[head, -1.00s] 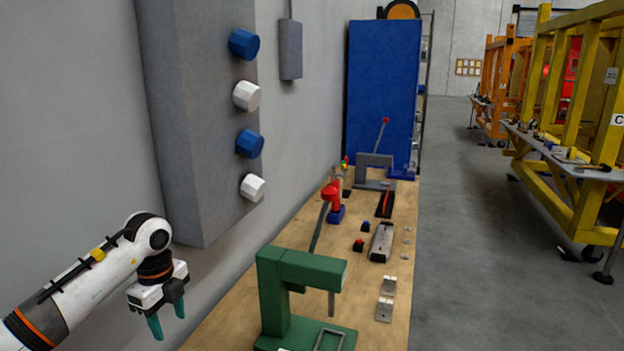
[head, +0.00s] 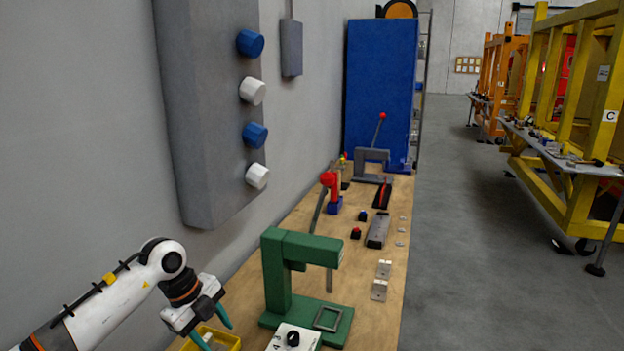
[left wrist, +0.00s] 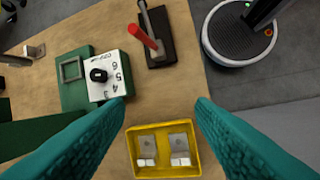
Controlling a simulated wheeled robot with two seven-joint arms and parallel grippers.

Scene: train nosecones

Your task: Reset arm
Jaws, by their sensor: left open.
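My left gripper (head: 213,334) is at the lower left of the head view, above the near end of the wooden workbench (head: 237,309). Its teal fingers are apart and empty. In the left wrist view the left gripper (left wrist: 160,112) spreads its fingers to either side of a yellow bin (left wrist: 161,172), which lies below and beyond them and holds small metal plates with white blocks. The bin also shows partly behind the gripper in the head view (head: 228,339). My right gripper is in neither view.
A green press (head: 300,246) with a white numbered dial box (left wrist: 105,76) stands on the bench near the bin. A red-handled tool (left wrist: 146,38) lies beside it. The grey wall panel (head: 200,120) with blue and white knobs is above my left arm.

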